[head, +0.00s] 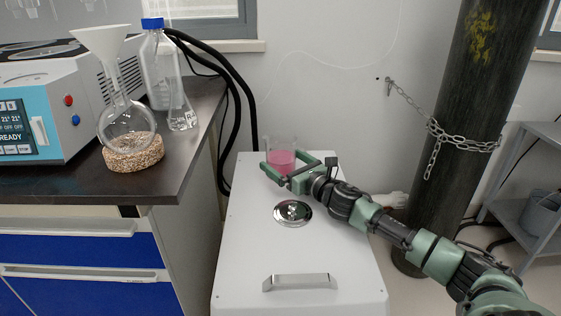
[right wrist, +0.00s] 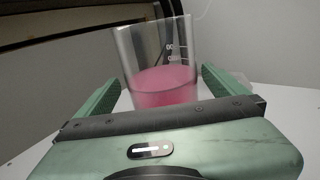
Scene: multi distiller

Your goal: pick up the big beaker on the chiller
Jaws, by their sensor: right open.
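The big beaker (head: 281,157) is clear glass with pink liquid in its lower part. It stands upright at the back of the white chiller (head: 245,230). My right gripper (head: 290,161) is at the beaker, its green fingers open on either side of it. In the right wrist view the beaker (right wrist: 158,62) stands between the two fingers of the right gripper (right wrist: 160,88). The gripper's body hides the beaker's base there, and I cannot tell whether a finger touches the glass. My left gripper is not in view.
The chiller top has a round metal cap (head: 293,213) and a metal handle (head: 299,282). A dark bench (head: 190,142) at left holds a flask with a funnel (head: 128,125) and a blue-capped bottle (head: 158,70). A chained dark cylinder (head: 455,110) stands at right.

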